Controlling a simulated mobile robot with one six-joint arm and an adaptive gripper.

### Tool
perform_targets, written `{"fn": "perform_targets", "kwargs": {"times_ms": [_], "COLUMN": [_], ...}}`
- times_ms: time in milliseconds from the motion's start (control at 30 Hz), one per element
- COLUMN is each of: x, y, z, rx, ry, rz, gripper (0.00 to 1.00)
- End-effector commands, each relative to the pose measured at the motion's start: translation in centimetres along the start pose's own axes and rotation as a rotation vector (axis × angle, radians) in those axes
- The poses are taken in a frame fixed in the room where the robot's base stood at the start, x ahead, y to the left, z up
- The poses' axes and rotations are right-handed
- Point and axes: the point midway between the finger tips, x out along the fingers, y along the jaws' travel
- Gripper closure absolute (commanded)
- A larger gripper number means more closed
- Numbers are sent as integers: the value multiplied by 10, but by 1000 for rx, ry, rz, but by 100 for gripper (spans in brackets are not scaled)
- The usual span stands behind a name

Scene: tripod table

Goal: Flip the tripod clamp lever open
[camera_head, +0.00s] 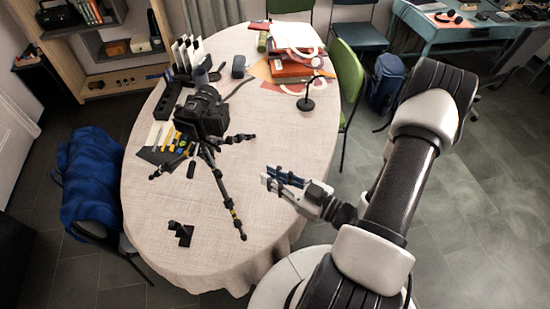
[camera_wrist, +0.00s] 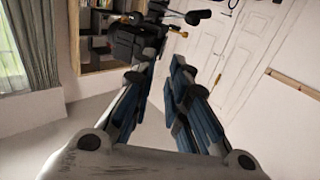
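A black tripod (camera_head: 221,187) stands with its legs spread on the oval table (camera_head: 275,130), left of my gripper. A black camera (camera_head: 202,114) is mounted on top of it. I cannot pick out the clamp lever in the head view. In the wrist view the tripod's dark upper part (camera_wrist: 128,42) is beyond the left finger, with a small yellow-tipped part (camera_wrist: 178,33) to its right. My gripper (camera_head: 268,177) is apart from the tripod, right of its legs and over the table. Its blue-padded fingers are parted with nothing between them, also in the wrist view (camera_wrist: 160,72).
A small black object (camera_head: 181,232) lies near the front edge of the table. Tools on a mat (camera_head: 165,145) lie left of the tripod. A black desk lamp (camera_head: 306,102) and stacked books (camera_head: 292,68) are at the back right.

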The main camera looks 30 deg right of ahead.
Motion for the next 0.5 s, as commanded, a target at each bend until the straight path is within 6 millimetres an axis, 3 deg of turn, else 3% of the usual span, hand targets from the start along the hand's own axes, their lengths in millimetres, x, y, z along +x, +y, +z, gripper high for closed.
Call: {"fn": "perform_targets", "kwargs": {"times_ms": [233,500], "x": [16,27], "y": [12,39], "z": [16,28], "rx": [-106,-231], "ry": [-197,-453], "rz": [-47,-45], "gripper": [85,85]}}
